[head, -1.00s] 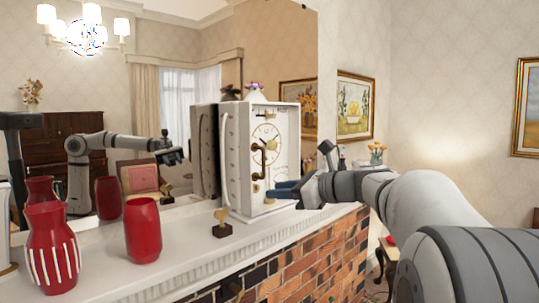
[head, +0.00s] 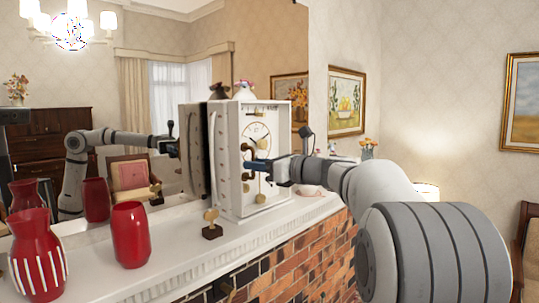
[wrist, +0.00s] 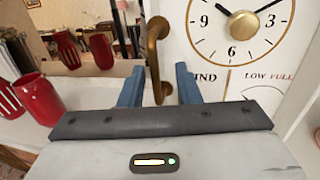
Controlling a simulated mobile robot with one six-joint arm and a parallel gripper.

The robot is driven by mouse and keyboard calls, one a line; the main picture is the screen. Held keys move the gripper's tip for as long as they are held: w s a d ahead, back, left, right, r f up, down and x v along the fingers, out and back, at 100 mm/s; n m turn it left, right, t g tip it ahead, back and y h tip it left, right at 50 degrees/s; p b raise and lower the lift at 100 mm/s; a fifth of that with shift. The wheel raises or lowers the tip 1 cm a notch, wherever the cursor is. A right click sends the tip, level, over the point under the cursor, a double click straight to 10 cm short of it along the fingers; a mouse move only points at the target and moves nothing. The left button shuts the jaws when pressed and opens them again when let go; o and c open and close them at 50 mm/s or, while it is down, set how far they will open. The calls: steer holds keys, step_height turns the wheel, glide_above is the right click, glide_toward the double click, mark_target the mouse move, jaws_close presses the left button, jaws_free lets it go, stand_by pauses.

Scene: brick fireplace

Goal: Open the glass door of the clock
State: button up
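The clock (head: 226,180) is a white box on the mantel, with a round dial (head: 256,132) on its front. A curved brass handle (wrist: 153,45) is on the left of the clock's front; in the head view the handle (head: 247,155) is partly covered by my fingers. My gripper (head: 262,166) is at the handle's height in front of the clock. In the wrist view my blue fingers (wrist: 158,72) are apart, and the handle's lower part shows between them. I cannot tell whether either finger touches it. The glass door looks shut; its pane is hard to make out.
A red vase (head: 130,235) and a striped red vase (head: 37,250) stand further left. A mirror behind reflects the room. A figurine (head: 245,90) tops the clock.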

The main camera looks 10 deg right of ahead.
steer(key=shift+s+a+r, duration=0.15)
steer(key=shift+s+r, duration=0.1)
steer(key=shift+s, duration=0.15)
steer(key=c, duration=0.5)
steer(key=shift+w+f, duration=0.1)
jaws_close()
